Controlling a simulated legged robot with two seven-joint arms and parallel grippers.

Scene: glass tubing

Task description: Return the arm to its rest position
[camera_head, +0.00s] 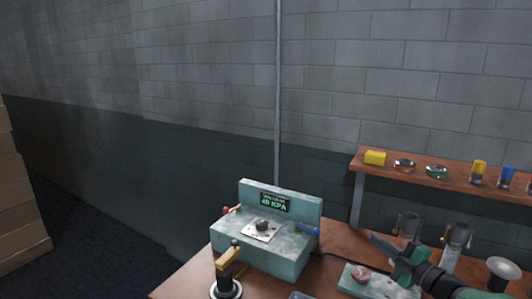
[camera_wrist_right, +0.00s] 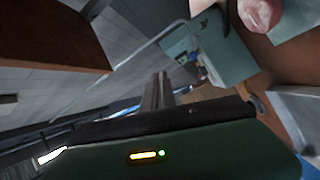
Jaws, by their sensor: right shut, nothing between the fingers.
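My right gripper (camera_head: 374,238) reaches in from the lower right of the head view, above the right part of the workbench. Its dark fingers are together and nothing shows between them. In the right wrist view the closed fingers (camera_wrist_right: 160,88) stand up in the middle, above the dark green gripper body. My left gripper and arm do not show in either view.
A teal box with a "KPA" display (camera_head: 265,240) stands on the wooden bench (camera_head: 190,281). A yellow-handled device (camera_head: 228,268) is at its front. A pale block with a reddish round piece (camera_head: 362,275) lies near my right gripper. A shelf (camera_head: 445,181) behind holds small items.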

